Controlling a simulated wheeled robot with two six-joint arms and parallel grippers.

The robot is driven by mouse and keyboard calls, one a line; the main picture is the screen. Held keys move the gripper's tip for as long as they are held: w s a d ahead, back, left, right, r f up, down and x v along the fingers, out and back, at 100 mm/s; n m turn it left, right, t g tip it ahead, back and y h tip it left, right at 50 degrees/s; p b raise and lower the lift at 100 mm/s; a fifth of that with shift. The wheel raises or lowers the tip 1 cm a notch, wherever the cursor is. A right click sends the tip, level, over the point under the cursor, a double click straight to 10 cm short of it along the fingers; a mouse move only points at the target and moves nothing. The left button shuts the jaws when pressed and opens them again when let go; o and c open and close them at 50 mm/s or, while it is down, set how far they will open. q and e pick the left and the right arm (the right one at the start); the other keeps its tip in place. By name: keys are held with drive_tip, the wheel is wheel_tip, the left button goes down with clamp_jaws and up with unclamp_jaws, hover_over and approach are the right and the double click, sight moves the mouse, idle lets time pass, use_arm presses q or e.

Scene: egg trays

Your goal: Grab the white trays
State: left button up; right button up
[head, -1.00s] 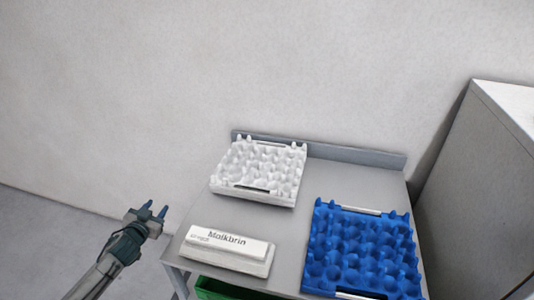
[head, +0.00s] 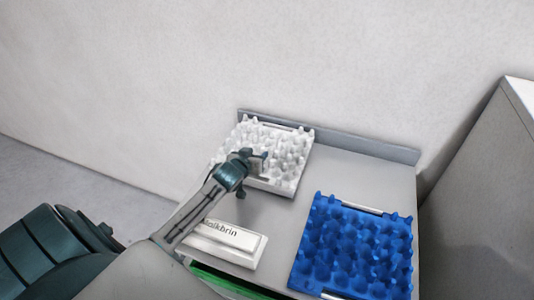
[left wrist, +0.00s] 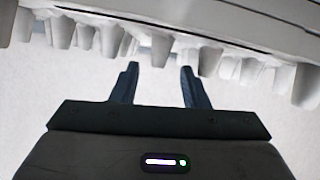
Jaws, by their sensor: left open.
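The white trays (head: 289,172) lie as a stack at the back left of the grey table. My left gripper (head: 262,160) is at their near side in the head view and covers part of them. In the left wrist view the white trays (left wrist: 230,30) fill the top, with their pegs showing. My left gripper (left wrist: 158,84) is open there, its two blue fingers spread with nothing seen between them but pale background. I cannot tell whether the fingers touch the trays. My right gripper is not in view.
A stack of blue trays (head: 350,245) stands on the right of the grey table (head: 375,177). A white box labelled Moikbrin (head: 240,250) lies at the front left, under my left arm. A green crate (head: 225,281) shows below. A grey cabinet (head: 490,200) stands at the right.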

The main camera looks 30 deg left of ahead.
sight(262, 150)
use_arm(q)
drive_tip(key=shift+w+d+f, duration=0.2)
drive_tip(key=shift+w, duration=0.5)
drive_tip(key=shift+w+p, duration=0.3)
drive_tip(key=shift+p, duration=0.15)
drive_tip(key=p+x, duration=0.2)
drive_tip(key=x, duration=0.1)
drive_tip(key=shift+w+a+f, duration=0.1)
drive_tip(key=shift+a+f, duration=0.15)
drive_tip(key=shift+a, duration=0.1)
drive_tip(key=shift+w+f, duration=0.25)
drive_tip(key=shift+w, duration=0.15)
drive_tip(key=shift+s, duration=0.1)
drive_tip(key=shift+c, duration=1.1)
clamp_jaws()
drive_tip(key=shift+r, duration=0.15)
